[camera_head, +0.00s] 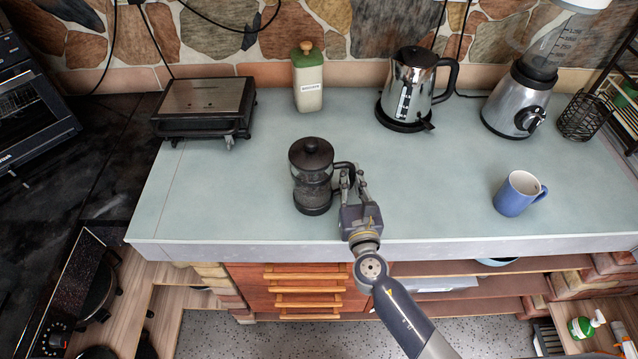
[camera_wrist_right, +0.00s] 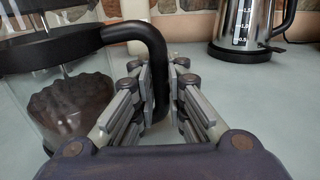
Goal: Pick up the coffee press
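The coffee press (camera_head: 312,178) stands upright on the pale counter, with a black lid, a clear body and dark grounds inside. Its black handle points right. In the right wrist view the press (camera_wrist_right: 65,95) fills the left side. Its handle (camera_wrist_right: 155,60) hangs down between the two fingers. My right gripper (camera_head: 352,182) is at the handle from the front right, with fingers apart on either side of it. In the wrist view the right gripper (camera_wrist_right: 163,100) shows a gap on the right finger's side; contact on the left side is unclear. My left gripper is not visible.
A metal kettle (camera_head: 415,88), a blender (camera_head: 520,98) and a blue mug (camera_head: 519,194) stand to the right. The counter (camera_head: 420,180) is clear around the press.

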